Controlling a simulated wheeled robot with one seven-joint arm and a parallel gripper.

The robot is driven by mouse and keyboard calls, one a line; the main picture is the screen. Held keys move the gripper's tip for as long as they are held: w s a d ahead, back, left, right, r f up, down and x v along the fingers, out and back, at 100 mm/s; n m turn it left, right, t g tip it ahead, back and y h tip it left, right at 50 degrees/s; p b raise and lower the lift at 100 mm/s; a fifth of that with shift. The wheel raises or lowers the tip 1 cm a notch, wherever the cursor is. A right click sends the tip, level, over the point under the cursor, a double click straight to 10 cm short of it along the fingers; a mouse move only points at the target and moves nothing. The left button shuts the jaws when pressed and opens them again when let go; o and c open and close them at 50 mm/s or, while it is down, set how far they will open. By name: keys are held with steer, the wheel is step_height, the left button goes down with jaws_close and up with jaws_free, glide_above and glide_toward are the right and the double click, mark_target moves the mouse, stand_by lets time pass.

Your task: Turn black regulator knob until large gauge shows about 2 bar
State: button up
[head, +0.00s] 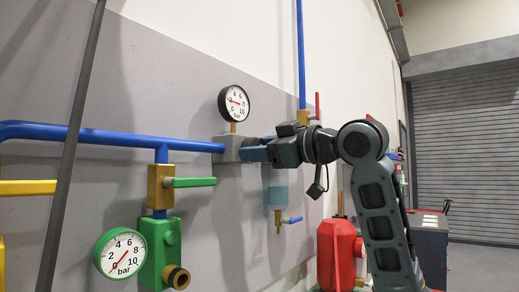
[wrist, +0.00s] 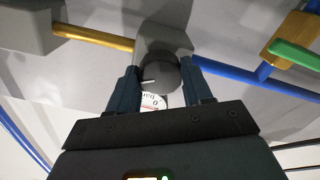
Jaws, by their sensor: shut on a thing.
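The black regulator knob (wrist: 163,74) has a white mark pointing left in the wrist view. My gripper (wrist: 162,82) is shut on the knob, one blue finger on each side. In the head view my gripper (head: 254,152) reaches the grey regulator block (head: 226,148) from the right and hides the knob. A black-rimmed gauge (head: 234,103) stands above the block. Its red needle points left and slightly up, at about 2, where the numeral is covered. The wrist view shows only part of a gauge face (wrist: 152,100). I cannot tell which gauge is the large one.
A green-rimmed gauge (head: 119,254) at lower left has its needle near 0. A green-handled valve (head: 188,182) sits left of the regulator below the blue pipe (head: 110,138). A clear bowl with a blue-handled drain (head: 291,220) hangs below my gripper. A red tank (head: 336,255) stands lower right.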

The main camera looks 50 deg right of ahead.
steer(key=shift+m+p, duration=0.45)
steer(key=shift+m, duration=0.25)
steer(key=o, duration=1)
steer(key=shift+o, duration=0.2)
steer(key=s+b, duration=0.1)
steer(key=s, duration=0.6)
steer(key=shift+s, duration=0.4)
steer(key=shift+d, duration=0.1)
